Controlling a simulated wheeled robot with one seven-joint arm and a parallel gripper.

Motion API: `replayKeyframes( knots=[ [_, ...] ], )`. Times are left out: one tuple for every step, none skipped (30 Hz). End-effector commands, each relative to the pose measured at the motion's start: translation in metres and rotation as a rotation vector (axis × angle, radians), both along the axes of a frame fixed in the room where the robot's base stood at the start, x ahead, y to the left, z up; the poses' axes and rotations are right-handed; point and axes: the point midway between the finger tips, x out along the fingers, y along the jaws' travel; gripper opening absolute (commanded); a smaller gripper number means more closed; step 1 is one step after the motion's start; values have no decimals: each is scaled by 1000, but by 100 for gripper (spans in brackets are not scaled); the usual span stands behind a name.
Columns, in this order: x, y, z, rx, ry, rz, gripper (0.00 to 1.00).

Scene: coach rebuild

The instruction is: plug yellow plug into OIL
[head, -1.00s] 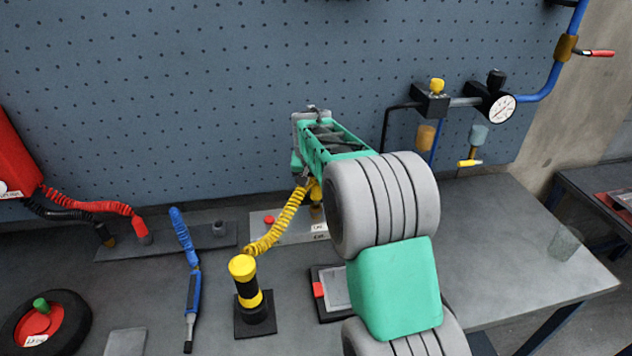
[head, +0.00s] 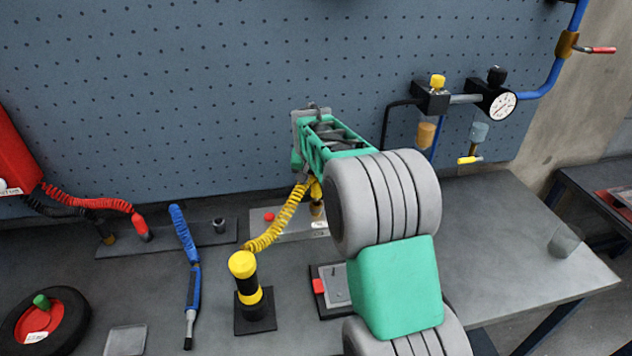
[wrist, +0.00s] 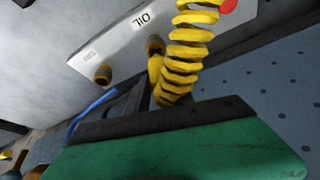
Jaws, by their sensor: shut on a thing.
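My gripper (head: 304,172) is shut on the yellow plug (wrist: 155,68), low in front of the pegboard. The plug also shows partly in the head view (head: 316,188). Its yellow coiled cord (wrist: 185,45) runs to a yellow-and-black post (head: 248,285). In the wrist view the plug's visible end is close to the brown-rimmed socket (wrist: 154,44) beside the OIL label (wrist: 140,20), which appears upside down. I cannot tell whether plug and socket touch. A second similar socket (wrist: 103,74) is on the same light plate (wrist: 100,40). My fingers hide part of the plug.
A red knob (head: 269,216) is on the plate's left end. A blue-corded tool (head: 190,290), a red-corded plug (head: 140,228) and a wheel (head: 45,325) are to the left. A small box with a red tab (head: 335,290) is in front. The bench's right side is mostly clear.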

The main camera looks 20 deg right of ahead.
Motion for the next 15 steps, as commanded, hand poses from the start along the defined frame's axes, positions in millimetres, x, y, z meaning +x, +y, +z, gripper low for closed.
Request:
replayKeyframes(
  knots=[
    [0, 0, 0, 0, -1, 0, 0],
    [0, 0, 0, 0, -1, 0, 0],
    [0, 0, 0, 0, -1, 0, 0],
    [0, 0, -1, 0, -1, 0, 0],
    [0, 0, -2, 0, -1, 0, 0],
    [0, 0, -3, 0, -1, 0, 0],
    [0, 0, -4, 0, -1, 0, 0],
    [0, 0, -4, 0, -1, 0, 0],
    [0, 0, -6, 0, -1, 0, 0],
    [0, 0, -6, 0, 0, 0, 0],
    [0, 0, -7, 0, 0, 0, 0],
    [0, 0, -8, 0, -1, 0, 0],
    [0, 0, -9, 0, 0, 0, 0],
    [0, 0, -10, 0, -1, 0, 0],
    [0, 0, -11, 0, 0, 0, 0]
  ],
)
